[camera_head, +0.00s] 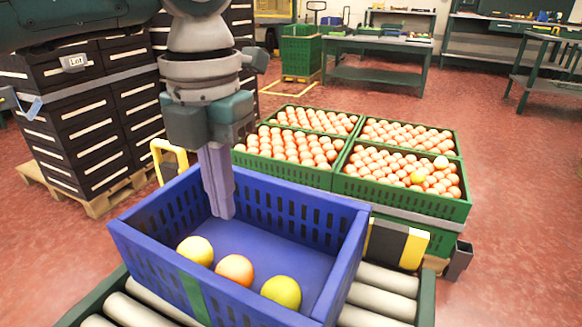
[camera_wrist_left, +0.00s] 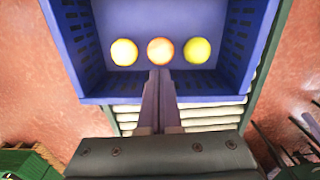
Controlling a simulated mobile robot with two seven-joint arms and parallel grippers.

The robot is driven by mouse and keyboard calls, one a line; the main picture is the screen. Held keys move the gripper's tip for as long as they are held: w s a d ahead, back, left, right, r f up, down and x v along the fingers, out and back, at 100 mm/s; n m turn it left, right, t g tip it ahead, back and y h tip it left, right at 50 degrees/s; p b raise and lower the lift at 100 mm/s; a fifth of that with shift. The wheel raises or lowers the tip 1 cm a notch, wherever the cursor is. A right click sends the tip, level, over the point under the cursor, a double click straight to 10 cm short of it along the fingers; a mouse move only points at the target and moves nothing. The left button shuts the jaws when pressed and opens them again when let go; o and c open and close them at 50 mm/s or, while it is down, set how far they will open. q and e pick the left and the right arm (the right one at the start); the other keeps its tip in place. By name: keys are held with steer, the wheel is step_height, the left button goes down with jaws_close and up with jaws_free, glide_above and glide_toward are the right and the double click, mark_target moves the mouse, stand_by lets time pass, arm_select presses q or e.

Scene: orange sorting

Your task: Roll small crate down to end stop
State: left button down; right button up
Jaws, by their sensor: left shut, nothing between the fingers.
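The small blue crate (camera_head: 292,205) sits on a roller conveyor (camera_head: 383,290) and holds three round fruits: a pale yellow one (camera_head: 195,250), an orange one (camera_head: 235,269) and a yellow-green one (camera_head: 282,292). The fruits lie in a row along the near wall. My left gripper (camera_head: 225,216) points down over the crate, shut and empty. A black-and-yellow striped plate (camera_head: 397,244), possibly the end stop, stands beyond the crate's right side. My right gripper is not in view.
Green crates full of orange fruit (camera_head: 405,200) stand behind the conveyor. Stacked black crates (camera_head: 95,130) on a pallet stand at the left. A yellow frame (camera_head: 168,152) rises behind the blue crate. Workbenches line the back; red floor is open at the right.

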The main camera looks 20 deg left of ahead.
mark_target(233, 263)
arm_select(q)
step_height(233, 263, down, 8)
steer(key=shift+s+b, duration=0.1)
steer(key=shift+b, duration=1)
steer(key=s, duration=0.1)
steer(key=s+p, duration=0.1)
steer(key=shift+s+a+r, duration=0.1)
steer(key=shift+s+r, duration=0.1)
steer(key=shift+s, duration=0.75)
steer(key=shift+s+p, duration=0.1)
steer(key=shift+p, duration=0.2)
